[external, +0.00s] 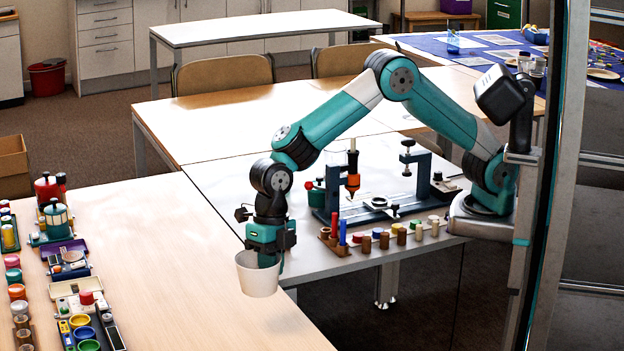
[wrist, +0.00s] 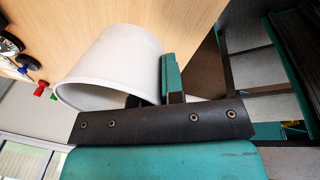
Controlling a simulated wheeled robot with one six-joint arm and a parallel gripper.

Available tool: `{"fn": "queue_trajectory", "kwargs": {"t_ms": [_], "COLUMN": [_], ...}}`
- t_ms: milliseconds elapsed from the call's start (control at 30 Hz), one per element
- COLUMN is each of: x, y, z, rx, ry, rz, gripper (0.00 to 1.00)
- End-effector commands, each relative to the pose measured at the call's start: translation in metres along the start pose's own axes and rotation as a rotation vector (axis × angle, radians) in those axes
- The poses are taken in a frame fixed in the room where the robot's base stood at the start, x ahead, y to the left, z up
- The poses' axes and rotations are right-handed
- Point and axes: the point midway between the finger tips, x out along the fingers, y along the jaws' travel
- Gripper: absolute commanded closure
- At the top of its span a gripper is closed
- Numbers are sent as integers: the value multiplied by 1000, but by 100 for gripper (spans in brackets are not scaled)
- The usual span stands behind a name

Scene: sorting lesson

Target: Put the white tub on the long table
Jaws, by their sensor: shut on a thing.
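The white tub (external: 257,281) hangs from my gripper (external: 268,258), which is shut on its wall. In the wrist view the tub (wrist: 108,62) looks plain and tapered. One teal finger of my gripper (wrist: 160,85) is outside its wall; the other is mostly hidden by the tub. The tub appears above the right edge of the long wooden table (external: 190,285) at the left; its exact height is unclear. That table's wood (wrist: 175,15) shows behind the tub in the wrist view.
Jars, coloured pots and small trays (external: 75,300) crowd that table's left side; its middle and right are bare. A pale table (external: 225,185) behind my gripper holds a clamp stand (external: 375,208) and a rack of coloured cylinders (external: 385,240). A white table (external: 250,28) stands at the back.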

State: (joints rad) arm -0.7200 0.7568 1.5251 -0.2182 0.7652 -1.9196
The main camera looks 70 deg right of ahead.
Motion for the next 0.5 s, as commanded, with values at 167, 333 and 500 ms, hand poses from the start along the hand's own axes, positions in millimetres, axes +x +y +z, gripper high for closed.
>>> {"fn": "queue_trajectory", "kwargs": {"t_ms": [167, 333, 500], "x": [40, 56, 69], "y": [-6, -8, -11], "z": [4, 6, 7], "rx": [1, 0, 0], "ry": [1, -1, 1], "rz": [-3, 0, -2], "gripper": [100, 100, 100]}}
